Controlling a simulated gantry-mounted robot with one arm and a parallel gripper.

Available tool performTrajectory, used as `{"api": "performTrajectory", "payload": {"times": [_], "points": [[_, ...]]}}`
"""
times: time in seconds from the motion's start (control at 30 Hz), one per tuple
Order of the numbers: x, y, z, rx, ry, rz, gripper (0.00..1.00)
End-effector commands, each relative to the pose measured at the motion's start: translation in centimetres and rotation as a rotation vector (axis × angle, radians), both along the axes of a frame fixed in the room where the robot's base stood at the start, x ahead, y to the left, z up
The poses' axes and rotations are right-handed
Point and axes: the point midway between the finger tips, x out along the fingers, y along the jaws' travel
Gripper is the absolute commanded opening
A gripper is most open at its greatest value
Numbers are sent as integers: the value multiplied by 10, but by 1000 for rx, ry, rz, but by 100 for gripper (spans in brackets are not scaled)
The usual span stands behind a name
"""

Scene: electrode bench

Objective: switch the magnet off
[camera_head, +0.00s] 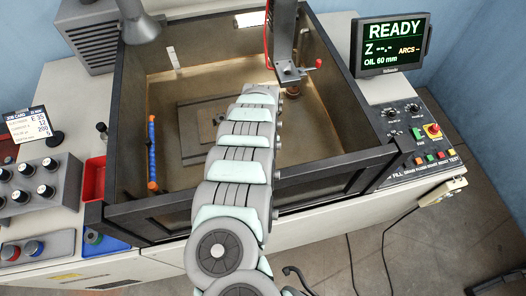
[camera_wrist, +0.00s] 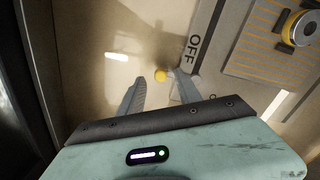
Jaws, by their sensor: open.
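The magnet is a grey chuck (camera_wrist: 236,32) with a striped top, at the upper right of the wrist view. Its side wall carries the word OFF (camera_wrist: 192,48). In the head view the chuck (camera_head: 190,113) lies in the tank, partly behind my arm, and my gripper is hidden.
Dark tank walls (camera_head: 128,110) surround the work area. A round part with a yellow ring (camera_wrist: 304,27) sits on the chuck. A machine head with a red-tipped handle (camera_head: 318,63) hangs at the tank's back right. A blue hose (camera_head: 152,150) stands along the left wall.

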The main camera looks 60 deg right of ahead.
Motion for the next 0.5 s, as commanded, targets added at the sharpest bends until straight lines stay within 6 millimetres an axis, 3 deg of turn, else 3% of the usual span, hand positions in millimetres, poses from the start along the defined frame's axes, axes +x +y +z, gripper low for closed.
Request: {"api": "performTrajectory", "payload": {"times": [0.2,0.5], "points": [[3,-1,46,-5,-6,2,41],[0,0,74,0,0,-1,41]]}}
